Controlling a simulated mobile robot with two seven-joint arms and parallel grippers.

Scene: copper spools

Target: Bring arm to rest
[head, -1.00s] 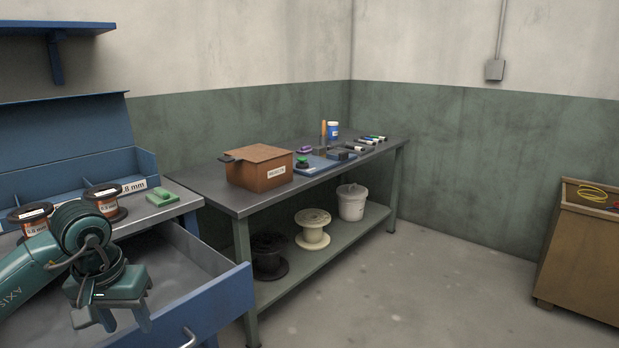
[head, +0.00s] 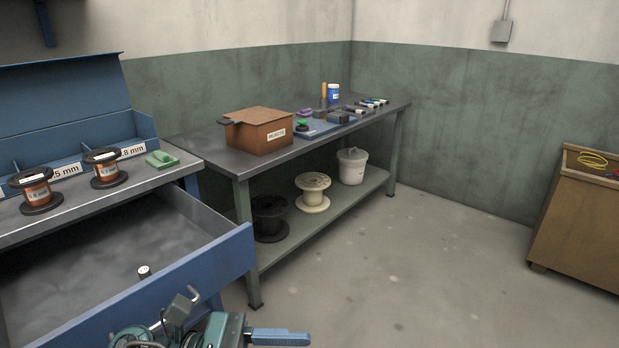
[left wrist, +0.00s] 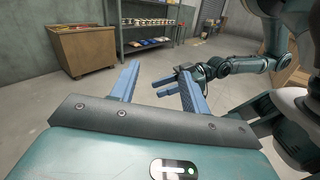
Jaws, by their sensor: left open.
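My left gripper (left wrist: 157,82) is open and empty in the left wrist view, its two blue fingers wide apart. In the head view, part of a teal arm with a blue finger (head: 280,337) shows at the bottom edge, low in front of the open drawer; the rest is cut off. My right gripper (left wrist: 165,87) shows small in the left wrist view, between the left fingers, at the end of the other teal arm (left wrist: 235,67). Its two blue fingers look parted and hold nothing visible.
Two copper spools (head: 36,189) (head: 107,167) stand on the left bench above the open blue drawer (head: 190,280). The drawer holds a small cylinder (head: 144,271). A grey table (head: 222,159) bears a brown box (head: 259,131).

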